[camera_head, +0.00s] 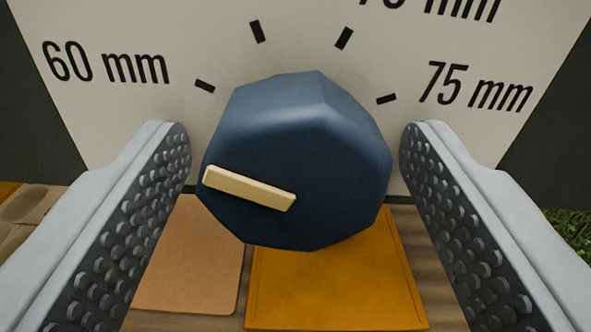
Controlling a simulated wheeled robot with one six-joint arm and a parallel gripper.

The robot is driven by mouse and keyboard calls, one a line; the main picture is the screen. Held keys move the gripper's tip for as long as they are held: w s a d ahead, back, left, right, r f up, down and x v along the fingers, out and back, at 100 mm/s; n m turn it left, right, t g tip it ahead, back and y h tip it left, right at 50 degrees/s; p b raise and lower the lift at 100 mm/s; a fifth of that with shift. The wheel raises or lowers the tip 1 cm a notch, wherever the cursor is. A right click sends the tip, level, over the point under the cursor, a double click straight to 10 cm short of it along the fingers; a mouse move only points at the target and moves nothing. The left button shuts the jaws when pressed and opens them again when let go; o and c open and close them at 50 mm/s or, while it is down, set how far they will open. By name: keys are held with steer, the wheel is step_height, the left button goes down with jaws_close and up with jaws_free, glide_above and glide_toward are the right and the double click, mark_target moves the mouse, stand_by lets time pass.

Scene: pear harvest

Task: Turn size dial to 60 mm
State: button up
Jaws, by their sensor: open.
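The size dial (297,130) is a dark blue faceted knob standing out from a pale scale board (120,30). Its cream pointer bar (248,188) points left and slightly up, nearly parallel to the tick (205,86) beside the "60 mm" label (106,64). The "75 mm" label (476,87) is on the right, and another label is cut off at the top. My gripper (295,150) is open, with one studded finger on each side of the dial. A narrow gap shows at the right finger; whether the left finger touches the knob is unclear.
Below the dial lie a tan panel (190,260) and an orange panel (335,285) on a wooden surface (440,260). Dark areas flank the board, and green grass (571,230) shows at the right edge.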

steer(key=shift+s, duration=0.1)
steer(key=s, duration=1.7)
steer(key=shift+s, duration=0.15)
steer(key=s+r, duration=0.4)
steer(key=r, duration=0.5)
steer(key=s+r, duration=0.4)
steer(key=r, duration=0.5)
steer(key=s+r, duration=0.4)
steer(key=r, duration=0.5)
steer(key=s+r, duration=0.7)
steer(key=s, duration=0.4)
steer(key=s+r, duration=0.7)
steer(key=s, duration=0.5)
steer(key=shift+m+g, duration=0.3)
steer(key=shift+m, duration=0.1)
